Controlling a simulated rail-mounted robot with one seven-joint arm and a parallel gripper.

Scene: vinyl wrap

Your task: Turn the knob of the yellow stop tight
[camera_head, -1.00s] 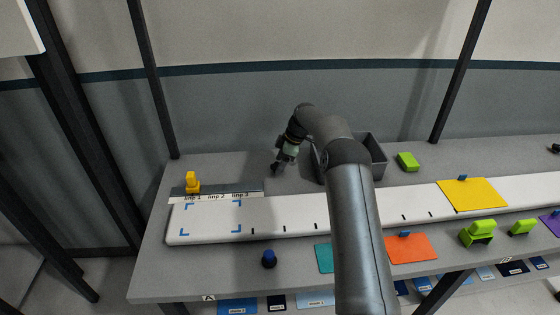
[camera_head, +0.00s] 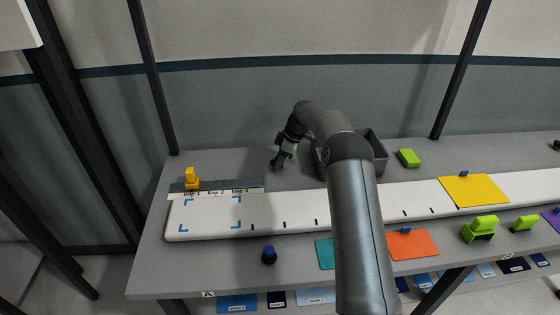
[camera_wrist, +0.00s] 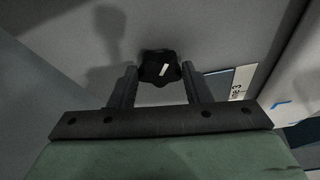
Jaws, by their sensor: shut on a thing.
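The yellow stop (camera_head: 191,179) stands upright on the dark strip by the line 1 mark, at the left of the table in the head view. A black lobed knob (camera_wrist: 160,67) with a white mark shows in the wrist view. My gripper (camera_head: 276,167) is low over the table, right of the strip's line 3 end and well apart from the yellow block. In the wrist view my gripper (camera_wrist: 159,72) has its two fingers on either side of the knob, shut on it. The white mark points up and slightly right. What lies under the knob is hidden.
A long white board (camera_head: 290,215) with blue corner marks runs along the table. A grey bin (camera_head: 377,150) stands right of my gripper, partly behind my arm. A dark blue knobbed piece (camera_head: 269,255) stands at the front. Orange (camera_head: 412,245) and yellow (camera_head: 473,190) sheets lie rightward.

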